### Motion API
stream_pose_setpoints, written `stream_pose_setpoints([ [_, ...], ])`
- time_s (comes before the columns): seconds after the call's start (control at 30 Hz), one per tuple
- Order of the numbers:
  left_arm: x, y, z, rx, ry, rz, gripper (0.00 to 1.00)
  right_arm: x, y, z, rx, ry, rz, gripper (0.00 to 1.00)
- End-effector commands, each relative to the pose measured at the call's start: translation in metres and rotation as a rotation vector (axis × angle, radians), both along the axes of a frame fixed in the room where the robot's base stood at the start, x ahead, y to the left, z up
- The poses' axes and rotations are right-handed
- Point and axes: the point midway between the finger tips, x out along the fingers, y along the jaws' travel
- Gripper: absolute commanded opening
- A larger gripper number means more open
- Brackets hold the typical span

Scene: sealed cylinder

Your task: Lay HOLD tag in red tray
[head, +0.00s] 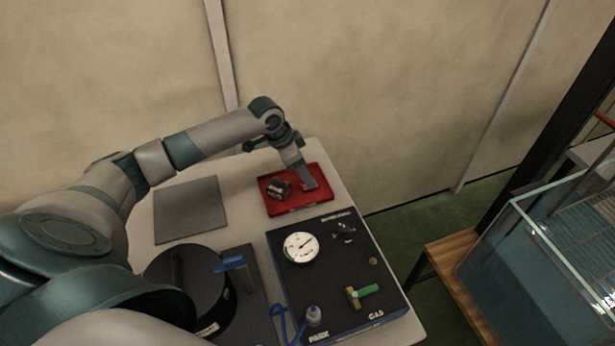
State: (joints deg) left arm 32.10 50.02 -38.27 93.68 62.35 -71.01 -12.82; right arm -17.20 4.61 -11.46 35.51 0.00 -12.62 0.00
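The red tray (290,208) lies at the far right part of the table. My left arm reaches over from the left, and my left gripper (309,186) points down into the right half of the tray. A small patch of red shows by its fingertips, but I cannot tell it from the tray floor. Whether the fingers are open or shut is too small to see. I cannot make out the HOLD tag; it may be hidden by the gripper. A small dark blocky object (277,189) sits in the tray's left half. My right gripper is not in view.
A grey square plate (190,208) lies left of the tray. In front stand a black cylinder (190,285) with a blue handle (233,263) and a black gas panel (335,300) with a gauge (300,247) and green-handled valve (364,294). A glass tank (545,250) stands right, off the table.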

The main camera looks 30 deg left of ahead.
Motion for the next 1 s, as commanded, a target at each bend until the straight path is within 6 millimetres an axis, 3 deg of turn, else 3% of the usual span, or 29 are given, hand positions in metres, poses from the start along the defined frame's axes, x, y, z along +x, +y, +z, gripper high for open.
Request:
stream_pose_setpoints([
  [0.3,-0.016,0.015,0.052,0.002,-0.003,0.000,0.53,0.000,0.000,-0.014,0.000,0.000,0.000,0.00],
  [0.5,-0.022,0.020,0.073,0.001,-0.002,0.002,0.53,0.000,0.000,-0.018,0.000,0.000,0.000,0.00],
  [1.0,-0.025,0.021,0.079,-0.001,-0.001,0.001,0.53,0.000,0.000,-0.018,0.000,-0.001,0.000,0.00],
])
